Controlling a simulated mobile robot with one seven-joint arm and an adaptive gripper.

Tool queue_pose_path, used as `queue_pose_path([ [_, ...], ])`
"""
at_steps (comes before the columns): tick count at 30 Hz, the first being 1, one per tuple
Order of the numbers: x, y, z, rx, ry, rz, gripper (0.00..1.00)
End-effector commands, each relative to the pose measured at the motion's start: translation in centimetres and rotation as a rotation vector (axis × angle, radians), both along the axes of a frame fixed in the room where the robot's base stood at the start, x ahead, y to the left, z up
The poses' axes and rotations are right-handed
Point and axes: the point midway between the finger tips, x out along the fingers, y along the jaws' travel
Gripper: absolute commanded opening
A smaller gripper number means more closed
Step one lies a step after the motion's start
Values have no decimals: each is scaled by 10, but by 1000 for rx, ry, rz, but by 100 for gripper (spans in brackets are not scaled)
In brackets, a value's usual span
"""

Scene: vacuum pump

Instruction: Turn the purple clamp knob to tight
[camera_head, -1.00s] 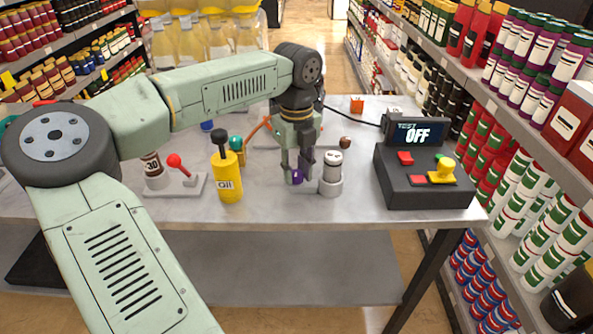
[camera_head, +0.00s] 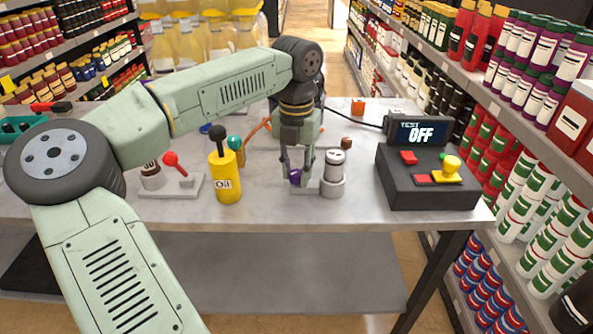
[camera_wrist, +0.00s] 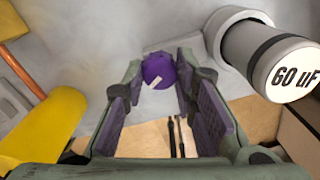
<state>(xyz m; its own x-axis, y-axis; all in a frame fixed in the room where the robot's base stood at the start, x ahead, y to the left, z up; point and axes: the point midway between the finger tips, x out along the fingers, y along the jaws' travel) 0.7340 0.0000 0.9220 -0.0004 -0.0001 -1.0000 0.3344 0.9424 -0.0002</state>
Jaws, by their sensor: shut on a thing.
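The purple clamp knob (camera_head: 295,177) sits low on the table, left of the grey capacitor. In the wrist view the round purple knob (camera_wrist: 159,70) has a small pale mark on its face, slanted to the lower right. My gripper (camera_head: 297,178) points down at it, and in the wrist view its fingers (camera_wrist: 158,88) stand on either side of the knob. It is shut on the knob. The knob's base is largely hidden by the fingers.
A grey capacitor labelled 60 uF (camera_wrist: 265,55) stands close on the right. A yellow oil bottle (camera_head: 225,178) and a red-knobbed lever (camera_head: 172,160) are on the left. A black test box reading OFF (camera_head: 425,175) is at the right. The front table strip is clear.

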Motion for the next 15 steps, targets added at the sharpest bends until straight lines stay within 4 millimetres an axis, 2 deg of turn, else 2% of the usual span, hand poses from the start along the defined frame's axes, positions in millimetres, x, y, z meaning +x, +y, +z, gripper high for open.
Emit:
queue_pose_path([
  [15,1,0,0,-1,-2,-491,0],
])
